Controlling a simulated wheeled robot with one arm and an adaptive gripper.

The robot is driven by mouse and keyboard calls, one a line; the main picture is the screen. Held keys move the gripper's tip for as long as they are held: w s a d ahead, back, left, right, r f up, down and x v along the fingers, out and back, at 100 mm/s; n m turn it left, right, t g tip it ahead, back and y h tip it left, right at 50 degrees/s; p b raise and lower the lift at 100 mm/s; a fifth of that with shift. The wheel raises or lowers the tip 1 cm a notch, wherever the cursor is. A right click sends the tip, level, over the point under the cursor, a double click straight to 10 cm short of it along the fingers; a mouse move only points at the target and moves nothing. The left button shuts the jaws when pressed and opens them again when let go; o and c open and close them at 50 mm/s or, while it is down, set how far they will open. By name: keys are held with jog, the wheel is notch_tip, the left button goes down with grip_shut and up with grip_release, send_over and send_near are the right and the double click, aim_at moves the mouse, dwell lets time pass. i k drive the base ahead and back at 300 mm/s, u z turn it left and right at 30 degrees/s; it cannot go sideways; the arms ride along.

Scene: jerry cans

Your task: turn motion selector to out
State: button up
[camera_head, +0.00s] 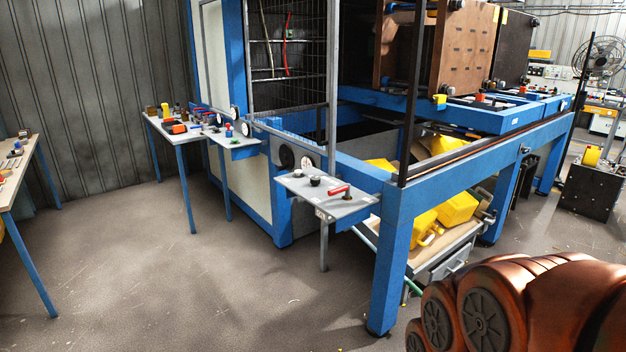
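A grey control panel (328,194) juts out from the front of the blue machine, on a grey post. It carries a red-handled lever (340,190) at its right and black knobs (315,181) at its middle and left. A second small panel (230,138) with a green and a blue-red control is further left on the machine. I cannot read any labels, so which control is the motion selector, and how it is set, cannot be told. My gripper is not in view.
The blue machine frame (400,245) stands right of the panel, with yellow jerry cans (457,209) inside. A table with tools (168,127) stands at the back left, and another table (12,180) at the left edge. The grey floor (150,270) at front left is clear.

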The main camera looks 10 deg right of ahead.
aim_at(315, 181)
jog(key=u, duration=0.15)
jog(key=i, duration=2.25)
jog(key=u, duration=0.4)
